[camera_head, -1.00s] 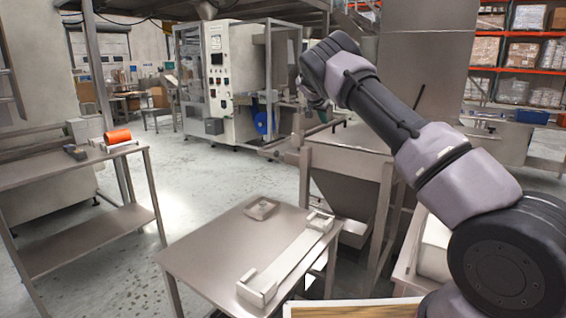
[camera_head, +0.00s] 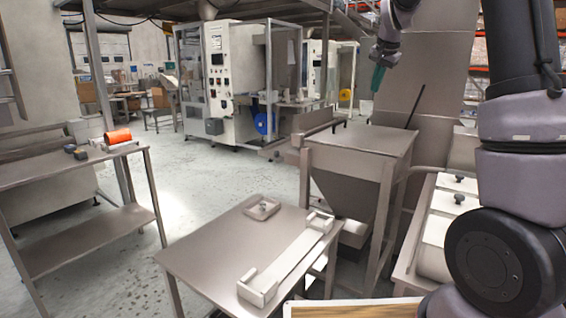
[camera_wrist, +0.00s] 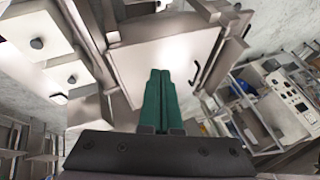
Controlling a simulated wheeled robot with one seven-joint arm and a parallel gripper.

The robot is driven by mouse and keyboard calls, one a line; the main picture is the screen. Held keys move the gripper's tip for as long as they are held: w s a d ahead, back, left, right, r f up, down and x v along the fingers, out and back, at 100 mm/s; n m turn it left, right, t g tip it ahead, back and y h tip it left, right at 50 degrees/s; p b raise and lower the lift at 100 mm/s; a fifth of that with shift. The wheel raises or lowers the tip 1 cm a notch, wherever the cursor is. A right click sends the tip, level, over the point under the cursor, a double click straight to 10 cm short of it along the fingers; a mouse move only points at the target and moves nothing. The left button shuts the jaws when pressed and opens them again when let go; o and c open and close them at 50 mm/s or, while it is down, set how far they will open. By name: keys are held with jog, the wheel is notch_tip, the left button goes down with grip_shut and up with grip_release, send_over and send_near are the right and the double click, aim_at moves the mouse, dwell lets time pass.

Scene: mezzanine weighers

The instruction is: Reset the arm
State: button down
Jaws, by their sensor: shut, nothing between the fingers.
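My gripper (camera_head: 377,77) is raised at the upper right of the head view, above the steel hopper, with its green fingers pointing down. The wrist view shows the two green fingers (camera_wrist: 159,98) side by side and touching, with nothing between them. Under them in that view lies the flat top of the steel hopper (camera_wrist: 166,66), well below the fingertips. My arm stands folded upright along the right side of the head view.
A steel table (camera_head: 205,250) in front bears a long pale fixture (camera_head: 287,262) and a small holder (camera_head: 262,208). A shelf table (camera_head: 30,182) at left holds an orange cylinder (camera_head: 117,135). A white cabinet (camera_head: 437,232) with black knobs stands at right. Floor between the tables is clear.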

jog(key=s+r+n+y, duration=0.15)
jog(key=s+r, duration=0.25)
jog(key=s, duration=1)
jog(key=s+a+f+n, duration=0.1)
jog(key=s+a+f, duration=0.1)
jog(key=s, duration=1)
jog(key=s+a+f+n, duration=0.2)
jog(key=s+a+f, duration=0.1)
jog(key=s, duration=0.9)
jog(key=shift+a+f+t+y, duration=0.2)
jog(key=shift+t+y, duration=0.1)
jog(key=shift+y, duration=0.05)
jog(key=shift+a, duration=0.1)
